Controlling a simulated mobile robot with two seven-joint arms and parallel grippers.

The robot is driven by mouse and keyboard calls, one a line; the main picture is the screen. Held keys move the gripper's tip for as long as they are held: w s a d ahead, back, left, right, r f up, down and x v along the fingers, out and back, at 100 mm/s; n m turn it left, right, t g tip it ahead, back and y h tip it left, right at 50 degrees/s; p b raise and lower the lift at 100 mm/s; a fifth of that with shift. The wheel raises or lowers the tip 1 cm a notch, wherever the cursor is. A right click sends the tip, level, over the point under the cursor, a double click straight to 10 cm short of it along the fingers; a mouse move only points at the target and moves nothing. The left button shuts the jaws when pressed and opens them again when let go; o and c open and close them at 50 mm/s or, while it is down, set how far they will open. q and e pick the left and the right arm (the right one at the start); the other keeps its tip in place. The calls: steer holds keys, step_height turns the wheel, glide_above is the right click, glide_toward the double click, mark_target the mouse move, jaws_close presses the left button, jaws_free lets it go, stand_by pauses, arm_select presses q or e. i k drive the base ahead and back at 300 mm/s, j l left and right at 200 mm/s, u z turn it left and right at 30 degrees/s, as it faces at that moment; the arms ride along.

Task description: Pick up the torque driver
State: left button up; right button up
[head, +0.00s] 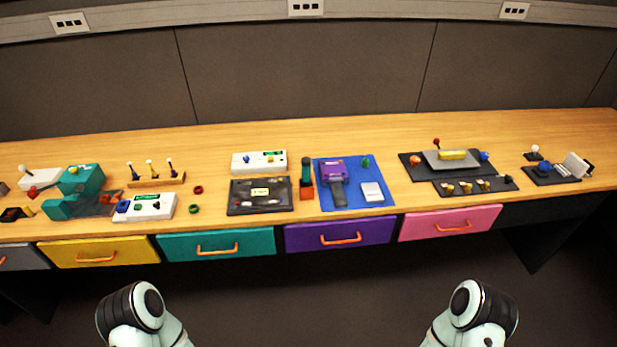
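No tool is clearly labelled as the torque driver. An upright tool with a dark handle (306,168) stands in or on an orange base (307,192), just left of the blue mat. A purple device with a grey handle-like part (334,172) lies on the blue mat (373,207). I cannot tell for sure which of these is the torque driver. Both stand on the wooden bench, away from my arms. Parts of my two arms show at the bottom left and bottom right, but neither gripper is in view.
A dark panel (245,209) and a white box (258,170) are left of the upright tool. Teal equipment (85,182) stands far left, dark panels with knobs (415,172) right. Drawers with orange handles (338,235) line the front. The bench (230,140) is clear along the back.

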mark_target(306, 161)
steer(key=i+j+z, duration=0.15)
steer(key=i, duration=0.35)
steer(key=i+j+z, duration=0.15)
steer(key=i, duration=0.3)
